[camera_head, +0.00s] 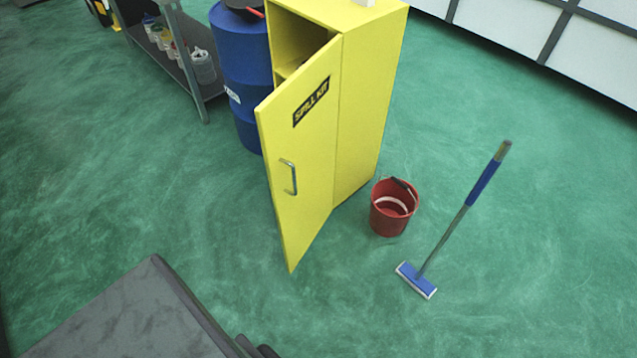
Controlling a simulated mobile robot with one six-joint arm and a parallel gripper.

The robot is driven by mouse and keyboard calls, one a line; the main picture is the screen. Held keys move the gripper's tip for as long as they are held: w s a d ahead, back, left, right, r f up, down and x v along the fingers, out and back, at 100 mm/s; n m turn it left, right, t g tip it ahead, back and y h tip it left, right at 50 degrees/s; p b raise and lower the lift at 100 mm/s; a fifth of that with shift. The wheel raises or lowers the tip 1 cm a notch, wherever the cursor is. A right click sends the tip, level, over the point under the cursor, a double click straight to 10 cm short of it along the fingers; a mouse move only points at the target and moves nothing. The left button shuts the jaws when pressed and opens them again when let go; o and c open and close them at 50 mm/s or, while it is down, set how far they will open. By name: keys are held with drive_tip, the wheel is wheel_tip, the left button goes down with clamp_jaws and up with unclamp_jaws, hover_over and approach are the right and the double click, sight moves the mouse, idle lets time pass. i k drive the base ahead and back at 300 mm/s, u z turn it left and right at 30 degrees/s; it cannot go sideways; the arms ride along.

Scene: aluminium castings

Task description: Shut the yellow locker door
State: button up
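The yellow locker (368,100) stands upright on the green floor near the middle of the view. Its door (305,200) hangs open, swung out towards me, with the hinge side at the locker's front edge on the right. The door carries a black "SPILL KIT" label (311,101) and a metal bar handle (289,177). Part of the inside with a shelf shows above the door; the rest of the inside is hidden behind it. My gripper is not in view.
A red bucket (390,218) stands right of the locker, with a blue-headed mop (417,279) beside it. A blue drum (242,62) stands behind the door at left, beside a grey shelf rack (183,68). The floor left and in front of the door is clear.

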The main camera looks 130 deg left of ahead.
sight(297, 123)
drive_tip(key=u, duration=0.7)
drive_tip(key=k, duration=0.2)
drive_tip(key=u, duration=3.2)
drive_tip(key=k, duration=0.25)
drive_tip(key=u, duration=0.5)
